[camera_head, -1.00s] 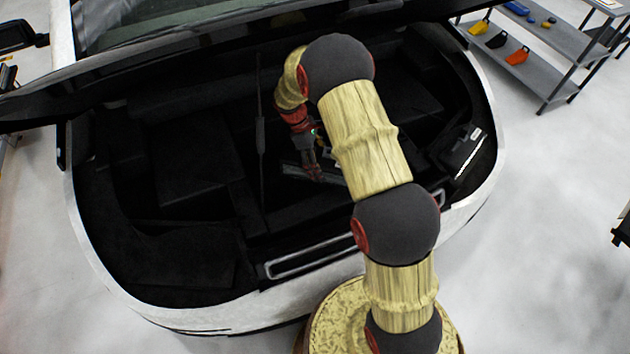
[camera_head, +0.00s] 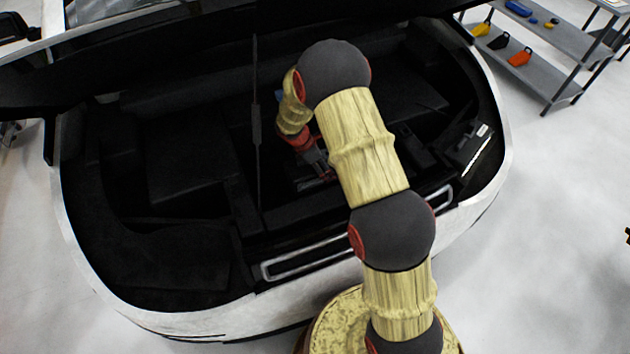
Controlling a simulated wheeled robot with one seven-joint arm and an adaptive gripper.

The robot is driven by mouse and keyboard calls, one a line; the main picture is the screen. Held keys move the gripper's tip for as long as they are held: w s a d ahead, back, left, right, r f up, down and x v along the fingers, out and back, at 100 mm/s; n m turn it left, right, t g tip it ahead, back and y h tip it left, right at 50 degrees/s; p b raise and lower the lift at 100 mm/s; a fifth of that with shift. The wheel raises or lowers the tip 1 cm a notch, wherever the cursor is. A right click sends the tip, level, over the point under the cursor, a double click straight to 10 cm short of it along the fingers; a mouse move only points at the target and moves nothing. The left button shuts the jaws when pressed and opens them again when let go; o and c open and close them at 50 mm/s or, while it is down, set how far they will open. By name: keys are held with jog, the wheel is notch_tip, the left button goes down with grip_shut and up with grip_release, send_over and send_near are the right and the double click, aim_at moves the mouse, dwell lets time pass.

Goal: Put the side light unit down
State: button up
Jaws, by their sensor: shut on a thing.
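My gripper (camera_head: 326,174) is low inside the open front bay of the car, partly behind my own arm. It is shut on a dark piece, which I take to be the side light unit (camera_head: 312,184). Only a small dark edge of it shows left of and below the fingers. The rest is hidden by the gripper and arm, and I cannot tell whether it touches the bay floor.
The car's open bay (camera_head: 185,235) has dark panels and a thin upright rod (camera_head: 256,120) left of my gripper. A black box with a white strip (camera_head: 468,150) sits at the bay's right. The raised hood (camera_head: 150,70) hangs above. A grey shelf (camera_head: 545,75) stands upper right.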

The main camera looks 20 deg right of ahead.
jog(key=shift+w+f+b, duration=0.2)
jog(key=shift+f+b, duration=2.4)
jog(key=shift+f, duration=3.45)
jog(key=shift+f, duration=0.1)
jog(key=o, duration=2.1)
jog(key=shift+s+f, duration=0.1)
jog(key=shift+s, duration=0.05)
